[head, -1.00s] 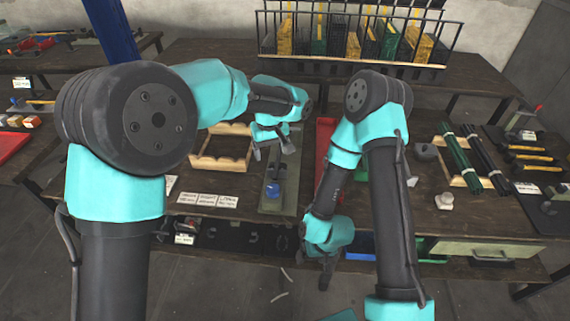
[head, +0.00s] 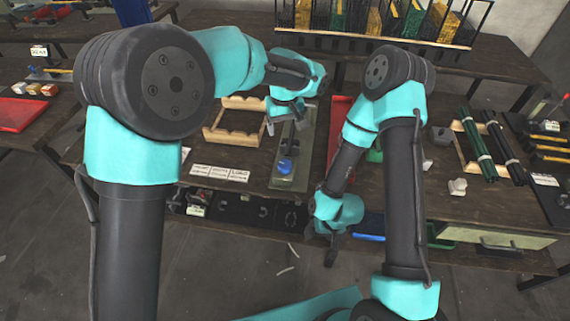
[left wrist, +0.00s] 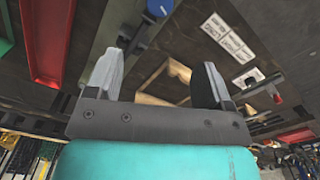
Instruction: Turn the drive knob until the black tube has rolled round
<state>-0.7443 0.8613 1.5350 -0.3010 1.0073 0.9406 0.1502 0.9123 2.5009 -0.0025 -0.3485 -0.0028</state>
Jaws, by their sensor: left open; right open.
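A blue knob (head: 285,167) sits near the front end of a narrow grey-green base plate (head: 285,184) on the bench. It also shows at the top edge of the left wrist view (left wrist: 158,8), beyond the fingers. My left gripper (head: 285,124) is open and empty, above the plate, on the far side of the knob and apart from it. Its fingers also show in the left wrist view (left wrist: 160,76). Dark tubes (head: 504,145) lie bundled on the right; I cannot make out a single black tube in the fixture. My right gripper (head: 332,252) is open, low at the bench's front edge.
A wooden rack (head: 235,135) stands left of the plate, with white label cards (head: 220,173) in front. A red tray (head: 338,112) lies right of the plate. Green tubes (head: 473,140) rest in a wooden holder. A wire rack of files (head: 375,30) stands behind.

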